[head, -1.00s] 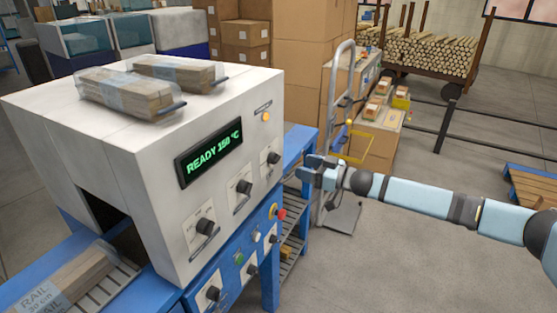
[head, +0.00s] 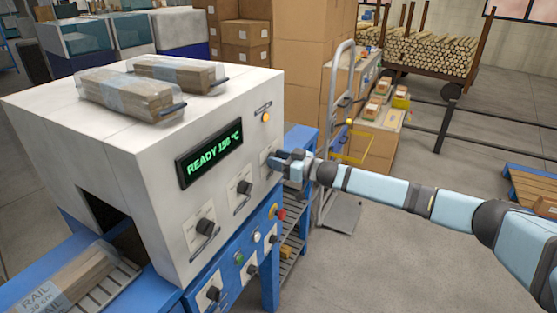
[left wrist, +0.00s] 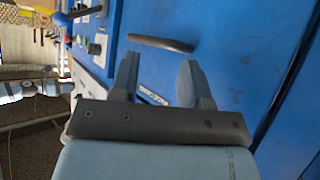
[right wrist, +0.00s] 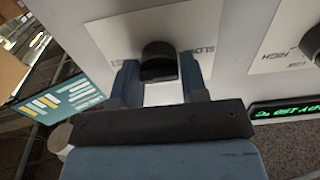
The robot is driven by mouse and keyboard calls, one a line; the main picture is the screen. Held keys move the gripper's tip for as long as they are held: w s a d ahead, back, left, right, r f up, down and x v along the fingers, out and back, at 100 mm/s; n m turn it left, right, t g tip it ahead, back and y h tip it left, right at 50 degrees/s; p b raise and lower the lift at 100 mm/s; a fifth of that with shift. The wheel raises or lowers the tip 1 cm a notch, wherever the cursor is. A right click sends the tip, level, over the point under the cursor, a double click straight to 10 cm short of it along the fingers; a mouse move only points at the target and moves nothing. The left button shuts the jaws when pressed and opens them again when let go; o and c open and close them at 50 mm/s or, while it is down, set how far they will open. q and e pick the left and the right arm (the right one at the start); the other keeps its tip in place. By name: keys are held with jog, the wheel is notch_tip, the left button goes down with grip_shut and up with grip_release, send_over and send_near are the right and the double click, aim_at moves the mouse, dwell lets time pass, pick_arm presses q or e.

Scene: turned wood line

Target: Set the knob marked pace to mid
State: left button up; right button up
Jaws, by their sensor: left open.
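The dark knob (right wrist: 158,62) sits on a pale plate on the machine's white face in the right wrist view. Part of a word like SLOW shows beside it; its pointer direction is not clear. My right gripper (right wrist: 159,70) has its fingers on either side of this knob, apart, with slight gaps. In the head view my right gripper (head: 281,163) is at the far right of the white face and hides the knob there. My left gripper (left wrist: 158,68) is open and empty in the left wrist view, before a blue panel with a dark bar handle (left wrist: 160,44).
Two other knobs, the middle one (head: 244,187) and the near one (head: 205,228), sit on the same face. A green-lit display (head: 209,160) is above them. A red button (head: 281,214) and more controls are on the blue panel below. Wrapped wood packs (head: 130,92) lie on top.

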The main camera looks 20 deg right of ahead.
jog(key=c, duration=0.4)
jog(key=shift+n, duration=0.3)
jog(key=shift+n+p, duration=0.55)
jog(key=shift+n, duration=0.45)
jog(key=n, duration=0.5)
jog(key=shift+a+f+p, duration=0.1)
jog(key=shift+p, duration=0.25)
jog(key=n, duration=0.5)
jog(key=shift+s+f, duration=0.1)
jog(key=n+b, duration=0.1)
jog(key=n, duration=0.4)
jog(key=shift+b, duration=0.4)
